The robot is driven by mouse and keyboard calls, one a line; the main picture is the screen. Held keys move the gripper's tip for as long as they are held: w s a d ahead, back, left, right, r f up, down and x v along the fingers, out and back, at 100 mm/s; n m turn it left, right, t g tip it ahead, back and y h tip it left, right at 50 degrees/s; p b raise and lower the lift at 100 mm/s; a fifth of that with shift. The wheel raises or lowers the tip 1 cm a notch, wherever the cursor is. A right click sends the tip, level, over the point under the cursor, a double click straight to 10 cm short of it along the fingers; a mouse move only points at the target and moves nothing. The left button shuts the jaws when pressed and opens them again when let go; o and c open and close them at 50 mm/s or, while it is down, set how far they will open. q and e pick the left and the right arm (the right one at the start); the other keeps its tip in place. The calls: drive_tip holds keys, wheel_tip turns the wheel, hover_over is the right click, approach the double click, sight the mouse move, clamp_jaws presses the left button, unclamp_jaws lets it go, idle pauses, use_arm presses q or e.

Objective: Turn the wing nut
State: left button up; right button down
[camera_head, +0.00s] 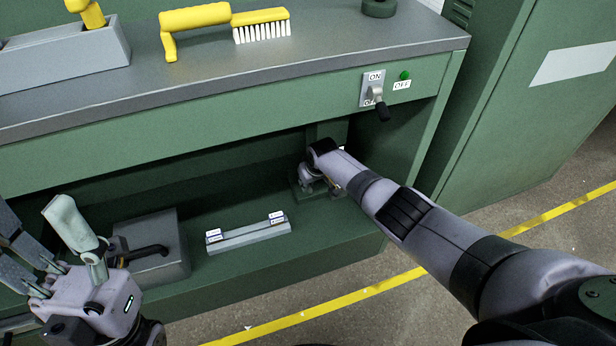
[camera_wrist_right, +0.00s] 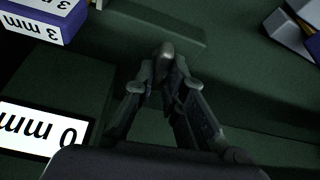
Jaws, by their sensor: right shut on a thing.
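The wing nut (camera_wrist_right: 166,58) is a small dark grey metal piece between my right fingertips in the right wrist view; its shape is hard to make out in the dim light. My right gripper (camera_wrist_right: 165,78) is shut on it. In the head view my right gripper (camera_head: 308,184) is inside the recess under the workbench, at a green fixture (camera_head: 332,134), and the wing nut cannot be made out there. My left gripper (camera_head: 36,220) is at the lower left, its fingers apart, with nothing seen between them.
A grey labelled gauge bar (camera_head: 248,236) and a grey box (camera_head: 165,262) with a black handle stand on the lower shelf. The bench top (camera_head: 340,40) holds a yellow brush (camera_head: 262,24) and a grey tray (camera_head: 65,57). An ON/OFF switch (camera_head: 375,93) is on the bench front.

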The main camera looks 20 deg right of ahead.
drive_tip(key=shift+m+h+p, duration=0.3)
drive_tip(key=shift+m, duration=0.4)
drive_tip(key=c, duration=1.6)
unclamp_jaws()
drive_tip(key=shift+c, duration=0.2)
drive_tip(key=shift+r, duration=0.1)
drive_tip(key=v, duration=1.1)
drive_tip(key=shift+s+r, duration=0.25)
drive_tip(key=shift+r, duration=0.1)
drive_tip(key=shift+a+f, duration=0.1)
drive_tip(key=shift+a, duration=0.05)
